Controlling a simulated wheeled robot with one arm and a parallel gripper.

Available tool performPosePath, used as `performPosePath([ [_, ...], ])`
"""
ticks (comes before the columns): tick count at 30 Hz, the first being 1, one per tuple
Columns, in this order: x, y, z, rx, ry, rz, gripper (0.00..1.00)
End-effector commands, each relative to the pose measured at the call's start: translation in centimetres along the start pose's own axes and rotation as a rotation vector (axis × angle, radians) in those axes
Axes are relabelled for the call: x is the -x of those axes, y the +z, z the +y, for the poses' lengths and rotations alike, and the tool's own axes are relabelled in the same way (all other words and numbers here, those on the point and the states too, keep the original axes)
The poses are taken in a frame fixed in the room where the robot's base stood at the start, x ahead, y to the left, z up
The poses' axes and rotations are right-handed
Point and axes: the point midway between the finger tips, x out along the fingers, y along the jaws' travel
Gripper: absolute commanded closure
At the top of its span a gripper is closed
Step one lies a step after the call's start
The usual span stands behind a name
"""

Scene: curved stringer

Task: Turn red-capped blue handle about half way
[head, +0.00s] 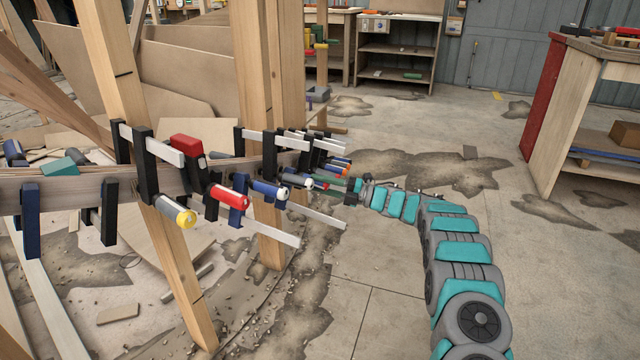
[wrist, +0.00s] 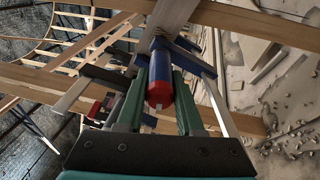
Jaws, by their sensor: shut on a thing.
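The red-capped blue handle (wrist: 160,68) is in the middle of the wrist view, its red cap toward the camera. My gripper (wrist: 159,82) is shut on it, one green finger on each side. In the head view my gripper (head: 334,187) reaches in from the right at the far end of the clamp row. There the held handle is small and mostly hidden by the fingers. How far the handle is turned cannot be told.
A curved wooden stringer (head: 70,190) carries several bar clamps. Nearer handles include a yellow-capped one (head: 176,211), a red one (head: 229,197) and a blue one (head: 268,190). Wooden posts (head: 255,90) stand beside it. A workbench (head: 590,100) is at right; floor between is open.

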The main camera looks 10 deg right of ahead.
Motion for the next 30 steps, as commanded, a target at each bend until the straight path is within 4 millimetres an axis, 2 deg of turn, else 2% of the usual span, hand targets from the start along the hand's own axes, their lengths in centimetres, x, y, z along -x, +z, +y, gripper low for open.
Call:
performPosePath([
  [18, 0.09, 0.28, 0.12, -0.036, 0.007, -0.009, 1.00],
  [19, 0.08, 0.27, 0.13, -0.036, 0.007, -0.009, 0.61],
  [26, 0.04, 0.15, 0.06, -0.037, 0.006, -0.005, 0.35],
  [30, 0.03, 0.11, 0.03, -0.037, 0.006, -0.004, 0.34],
])
